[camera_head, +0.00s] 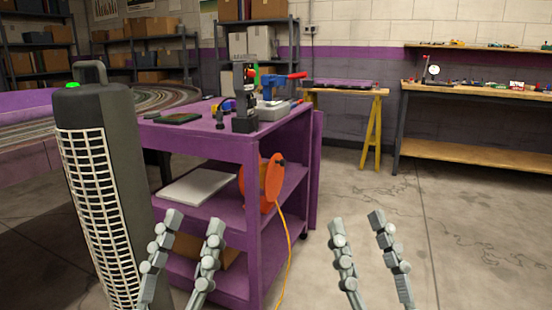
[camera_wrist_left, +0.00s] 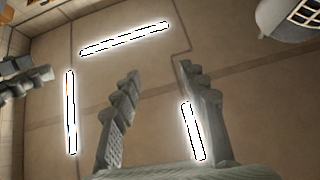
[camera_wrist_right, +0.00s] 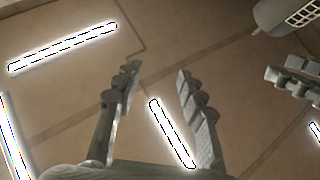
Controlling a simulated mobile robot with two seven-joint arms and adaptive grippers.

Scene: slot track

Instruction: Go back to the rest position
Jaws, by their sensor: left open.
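My left gripper (camera_head: 195,222) is upright in the lower left middle of the head view, its two fingers apart with nothing between them. It also shows open in the left wrist view (camera_wrist_left: 161,72). My right gripper (camera_head: 357,222) is upright to its right, fingers also apart and empty. It also shows open in the right wrist view (camera_wrist_right: 157,70). Both grippers point upward and appear side by side, with a clear gap between them. Neither holds anything.
A dark tower with a white grille (camera_head: 95,190) stands close at left. A purple cart (camera_head: 240,145) with an orange reel (camera_head: 262,183) stands behind my left gripper. An orange cord hangs between the grippers. A wooden workbench (camera_head: 480,153) stands far right. The floor at right is clear.

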